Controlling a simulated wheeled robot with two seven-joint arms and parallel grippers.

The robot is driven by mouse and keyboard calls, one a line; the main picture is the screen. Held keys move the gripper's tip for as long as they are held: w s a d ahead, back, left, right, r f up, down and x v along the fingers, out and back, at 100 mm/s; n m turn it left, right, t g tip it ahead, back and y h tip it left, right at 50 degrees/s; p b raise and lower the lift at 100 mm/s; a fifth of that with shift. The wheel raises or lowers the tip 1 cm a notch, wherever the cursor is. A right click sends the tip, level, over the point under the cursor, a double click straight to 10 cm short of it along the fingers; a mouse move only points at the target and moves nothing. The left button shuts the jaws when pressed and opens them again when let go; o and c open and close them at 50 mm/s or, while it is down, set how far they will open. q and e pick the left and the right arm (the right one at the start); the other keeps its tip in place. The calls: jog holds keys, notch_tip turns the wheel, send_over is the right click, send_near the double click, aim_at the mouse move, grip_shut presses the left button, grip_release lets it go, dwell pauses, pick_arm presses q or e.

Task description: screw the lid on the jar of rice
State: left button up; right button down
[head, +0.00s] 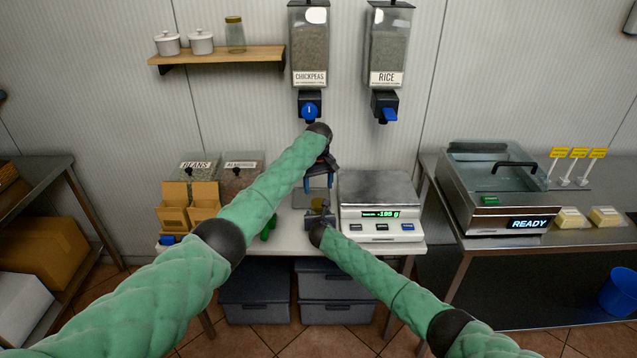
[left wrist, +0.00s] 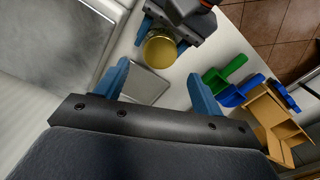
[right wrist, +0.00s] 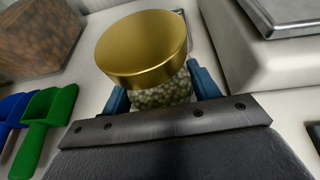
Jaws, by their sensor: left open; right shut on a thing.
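The jar (right wrist: 162,96) is clear and filled with small pale round grains. It stands upright on the white counter, with a gold lid (right wrist: 142,45) on its mouth. I cannot tell whether the lid is threaded tight. My right gripper (right wrist: 158,92) is shut around the jar's body below the lid. The lid also shows in the left wrist view (left wrist: 160,48), with the right gripper's fingers beside it. My left gripper (head: 319,182) is open and empty, pointing down above the jar. In the left wrist view its fingertips (left wrist: 160,86) are apart from the lid.
A scale (head: 380,205) reading -195 g stands close right of the jar. A grey square plate (left wrist: 146,84) lies beside the jar. Green (right wrist: 48,125) and blue scoops and cardboard boxes (head: 188,207) are on the left. Chickpea (head: 309,50) and rice (head: 387,50) dispensers hang above.

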aim_at(318, 202)
pick_arm(q)
jog(key=shift+f, duration=3.35)
jog(key=c, duration=1)
jog(key=m, duration=0.5)
jog(key=shift+m, duration=0.4)
jog(key=m, duration=0.5)
jog(key=shift+m, duration=0.4)
jog(key=o, duration=1.1)
jog(key=shift+o, duration=0.2)
notch_tip(318, 202, up, 12)
